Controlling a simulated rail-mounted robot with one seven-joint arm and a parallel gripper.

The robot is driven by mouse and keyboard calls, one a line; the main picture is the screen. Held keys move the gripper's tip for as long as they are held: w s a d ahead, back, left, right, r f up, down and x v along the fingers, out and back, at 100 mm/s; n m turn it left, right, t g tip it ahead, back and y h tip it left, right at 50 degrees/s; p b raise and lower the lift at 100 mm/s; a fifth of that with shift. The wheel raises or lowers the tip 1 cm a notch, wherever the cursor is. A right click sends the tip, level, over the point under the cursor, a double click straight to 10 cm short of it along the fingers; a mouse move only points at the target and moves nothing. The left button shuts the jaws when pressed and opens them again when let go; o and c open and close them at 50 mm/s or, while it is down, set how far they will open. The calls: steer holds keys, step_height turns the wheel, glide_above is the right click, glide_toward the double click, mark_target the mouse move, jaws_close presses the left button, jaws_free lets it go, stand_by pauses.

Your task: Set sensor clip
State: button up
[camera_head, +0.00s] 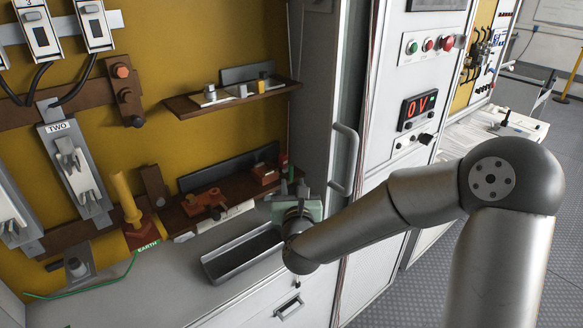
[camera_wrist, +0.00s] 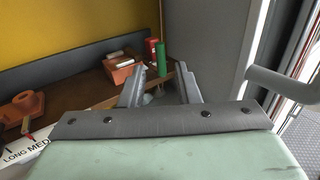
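No part is labelled as the sensor clip, so I cannot tell which one it is. One candidate is an orange-red clip-like piece (camera_head: 205,203) on the brown lower shelf; it seems to show at the left of the wrist view (camera_wrist: 22,107). Another is a red block (camera_head: 265,173) at the shelf's right end, orange-red in the wrist view (camera_wrist: 122,67), with a green cylinder (camera_wrist: 161,58) beside it. My gripper (camera_head: 297,190) is in front of the shelf's right end. In the wrist view its fingers (camera_wrist: 160,90) stand apart with no held object visible.
A grey open tray (camera_head: 243,256) lies on the bench below and left of my gripper. A vertical cabinet handle (camera_head: 345,160) stands close on the right. An upper shelf (camera_head: 230,98) holds small parts. A yellow earth lever (camera_head: 127,198) stands at left.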

mark_target(291, 171)
steer(key=w, duration=0.2)
steer(key=w+p, duration=0.1)
steer(key=w, duration=0.2)
steer(key=w+a, duration=0.1)
steer(key=w, duration=0.2)
steer(key=shift+s, duration=0.1)
jaws_close()
